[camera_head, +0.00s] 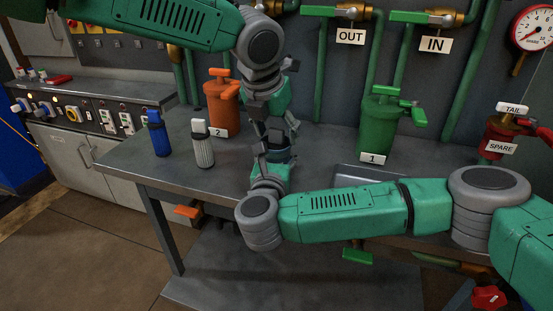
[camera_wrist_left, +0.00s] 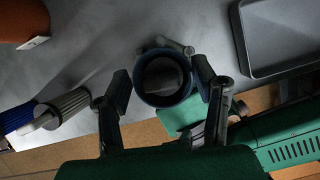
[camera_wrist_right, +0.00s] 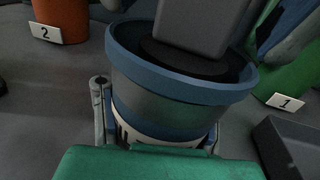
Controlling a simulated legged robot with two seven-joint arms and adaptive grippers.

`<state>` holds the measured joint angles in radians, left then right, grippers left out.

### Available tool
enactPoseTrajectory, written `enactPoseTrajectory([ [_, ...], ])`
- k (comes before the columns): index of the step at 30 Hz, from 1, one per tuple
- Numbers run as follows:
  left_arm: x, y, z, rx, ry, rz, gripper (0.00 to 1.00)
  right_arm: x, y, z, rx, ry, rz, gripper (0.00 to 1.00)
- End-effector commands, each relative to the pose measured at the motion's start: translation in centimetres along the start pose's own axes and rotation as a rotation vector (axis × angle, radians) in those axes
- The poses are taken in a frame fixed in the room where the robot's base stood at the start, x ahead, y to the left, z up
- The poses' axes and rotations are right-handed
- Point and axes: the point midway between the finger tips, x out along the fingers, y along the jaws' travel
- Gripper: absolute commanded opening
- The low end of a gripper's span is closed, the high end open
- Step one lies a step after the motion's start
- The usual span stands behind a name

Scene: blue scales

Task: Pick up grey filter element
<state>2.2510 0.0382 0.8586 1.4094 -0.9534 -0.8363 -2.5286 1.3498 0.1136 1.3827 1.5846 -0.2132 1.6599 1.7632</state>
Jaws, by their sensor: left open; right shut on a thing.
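The grey filter element (camera_head: 203,146), a pale ribbed cylinder, stands on the bench left of both grippers. It also shows at the left of the left wrist view (camera_wrist_left: 62,107). My left gripper (camera_head: 277,136) points down, open, its fingers on either side of a blue-rimmed cup (camera_wrist_left: 138,88) in its wrist view. My right gripper (camera_head: 271,166) is shut on this cup, seen close in the right wrist view (camera_wrist_right: 170,92). A dark grey block (camera_wrist_right: 205,22) reaches over the cup's opening; I cannot tell what it is. Neither gripper touches the grey filter element.
A blue filter (camera_head: 158,135) stands left of the grey one. An orange housing (camera_head: 222,108) marked 2 and a green housing (camera_head: 377,128) marked 1 stand behind. A grey tray (camera_wrist_left: 243,45) lies right of the cup. Valves and pipes line the wall.

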Motion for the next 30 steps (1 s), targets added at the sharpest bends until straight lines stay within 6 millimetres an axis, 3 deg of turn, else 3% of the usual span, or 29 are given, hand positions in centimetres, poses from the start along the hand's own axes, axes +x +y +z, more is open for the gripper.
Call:
enactPoseTrajectory([
  [4, 0.0, 0.0, 0.0, 0.0, -0.001, 0.0, 0.53, 0.0, 0.0, -0.1, -0.002, 0.002, 0.0, 0.0],
  [5, 0.0, 0.0, 0.0, 0.0, -0.001, 0.001, 0.46, 0.0, 0.0, -0.1, -0.002, 0.002, 0.0, 0.0],
  [9, -0.1, 0.0, 0.0, 0.0, 0.0, 0.001, 0.0, 0.0, 0.0, -0.1, -0.001, 0.002, 0.0, 0.0],
  [22, -1.0, 0.1, 0.5, -0.001, -0.003, 0.002, 0.0, 0.0, 0.0, -0.1, -0.002, 0.002, 0.0, 0.0],
  [26, -3.3, 0.0, 1.4, -0.001, -0.006, 0.001, 0.0, 0.0, 0.0, -0.1, -0.002, 0.002, 0.0, 0.0],
  [30, -6.8, 0.0, 2.9, -0.001, -0.007, 0.001, 0.0, 0.0, 0.0, -0.1, -0.002, 0.002, 0.0, 0.0],
])
